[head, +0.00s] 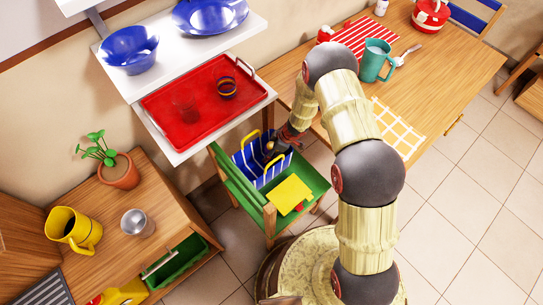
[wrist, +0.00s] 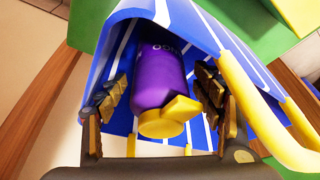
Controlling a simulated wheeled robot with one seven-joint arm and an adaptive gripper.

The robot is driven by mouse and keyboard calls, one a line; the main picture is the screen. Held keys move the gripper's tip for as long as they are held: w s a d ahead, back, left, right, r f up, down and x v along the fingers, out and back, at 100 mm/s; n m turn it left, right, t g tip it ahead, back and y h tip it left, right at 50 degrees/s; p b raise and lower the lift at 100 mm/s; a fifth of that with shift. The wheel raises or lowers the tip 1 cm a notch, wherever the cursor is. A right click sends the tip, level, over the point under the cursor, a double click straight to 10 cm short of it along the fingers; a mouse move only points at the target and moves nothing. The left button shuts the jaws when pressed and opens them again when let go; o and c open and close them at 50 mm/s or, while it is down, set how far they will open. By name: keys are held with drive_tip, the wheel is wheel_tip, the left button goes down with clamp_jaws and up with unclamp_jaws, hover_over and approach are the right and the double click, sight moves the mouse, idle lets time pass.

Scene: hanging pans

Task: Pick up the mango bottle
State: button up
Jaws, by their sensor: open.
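A purple bottle with a yellow cap (wrist: 162,78) lies inside a blue bag with white stripes (wrist: 213,30). Part of its lettering shows but is hard to read. My gripper (wrist: 163,82) is open, with one finger on each side of the bottle. I cannot tell whether either finger touches it. In the head view the striped bag (head: 272,177) with yellow handles stands on a green seat (head: 235,187), and my arm reaches down to its opening. The bottle is not clear there.
A yellow handle (wrist: 245,105) arches close to the right finger. A yellow item (head: 290,194) lies on the seat beside the bag. A red tray (head: 200,120) on a white shelf is up to the left. A wooden table (head: 440,75) stands at the right.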

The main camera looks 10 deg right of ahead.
drive_tip(key=b+x, duration=0.1)
drive_tip(key=x, duration=0.2)
drive_tip(key=shift+f+b, duration=0.35)
drive_tip(key=shift+r, duration=0.1)
drive_tip(key=shift+c, duration=1.3)
drive_tip(key=c, duration=1.1)
